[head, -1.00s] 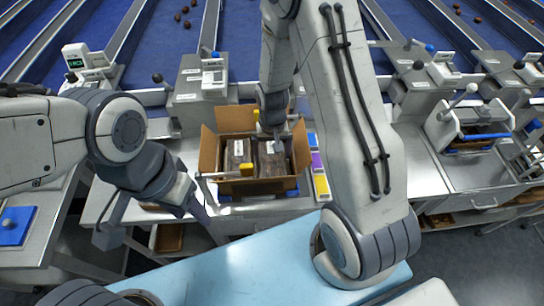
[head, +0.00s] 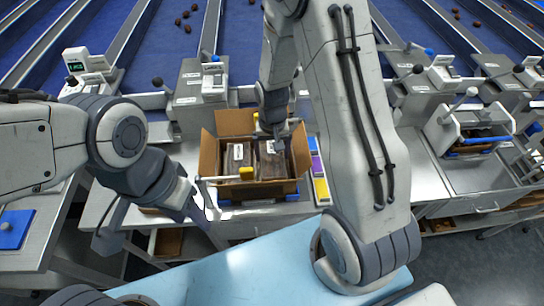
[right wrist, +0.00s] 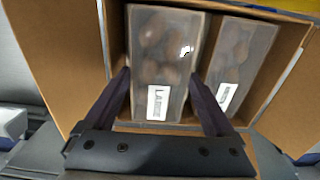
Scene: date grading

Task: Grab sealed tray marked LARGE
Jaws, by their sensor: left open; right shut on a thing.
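A clear-lidded tray of dark dates with a white label reading LARGE (right wrist: 152,60) stands in an open cardboard carton (head: 208,160). My right gripper (right wrist: 160,85) is shut on this tray, with one dark finger along each side. In the head view my right gripper (head: 280,138) reaches down into the carton from above, partly hiding the tray (head: 272,165). A second labelled tray (right wrist: 238,62) stands beside it in the carton; its label is too small to read surely. My left gripper (head: 203,222) is open and empty, in front of and left of the carton.
The carton stands on a grey metal bench (head: 180,160), its flaps open. A pale blue surface (head: 250,262) is nearest me. A sealing machine (head: 470,128) stands at right.

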